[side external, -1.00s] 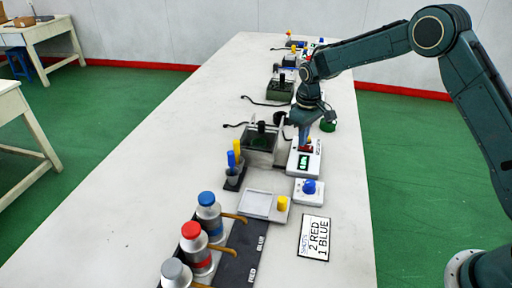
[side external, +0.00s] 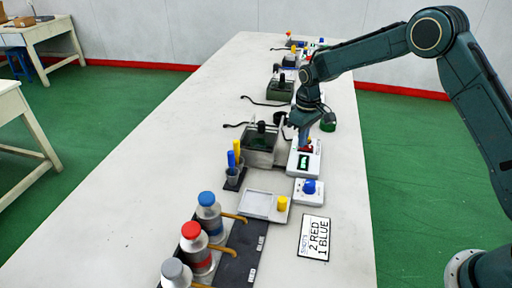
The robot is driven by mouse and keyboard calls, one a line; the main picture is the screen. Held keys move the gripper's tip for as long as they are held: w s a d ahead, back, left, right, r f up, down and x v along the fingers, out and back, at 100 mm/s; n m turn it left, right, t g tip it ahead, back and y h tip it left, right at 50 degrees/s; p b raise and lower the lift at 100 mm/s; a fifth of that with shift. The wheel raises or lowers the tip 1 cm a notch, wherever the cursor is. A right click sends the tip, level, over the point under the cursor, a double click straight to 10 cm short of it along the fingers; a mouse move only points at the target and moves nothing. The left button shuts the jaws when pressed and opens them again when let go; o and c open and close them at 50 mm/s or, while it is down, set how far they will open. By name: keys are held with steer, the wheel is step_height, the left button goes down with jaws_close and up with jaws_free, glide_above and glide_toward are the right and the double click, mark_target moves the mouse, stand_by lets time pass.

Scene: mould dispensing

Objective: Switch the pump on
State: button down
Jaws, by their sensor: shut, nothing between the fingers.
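A white control box (side external: 301,171) with a small dark display with green marks (side external: 303,162) stands right of centre on the long table. A red part (side external: 309,147) shows at its far end, partly hidden by my gripper. My gripper (side external: 304,143) is shut and points down at that far end, close to the red part. I cannot tell whether it touches it. A grey open tank (side external: 259,158) with a dark object in it stands left of the box. Which item is the pump, and the switch position, are not clear.
A white box with a blue knob (side external: 309,187) and a white plate with a yellow knob (side external: 260,205) stand nearer. Capped bottles (side external: 196,259) sit on a dark mat. The table's left side (side external: 140,170) is clear.

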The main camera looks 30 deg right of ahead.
steer(key=shift+r, duration=3.4)
steer(key=s+r+m+t, duration=0.1)
steer(key=s+r+t, duration=0.2)
steer(key=s+r, duration=1.4)
steer(key=s+m+t, duration=0.2)
steer(key=s, duration=1.8)
steer(key=shift+s+d+f+t, duration=0.3)
steer(key=shift+d+f, duration=0.15)
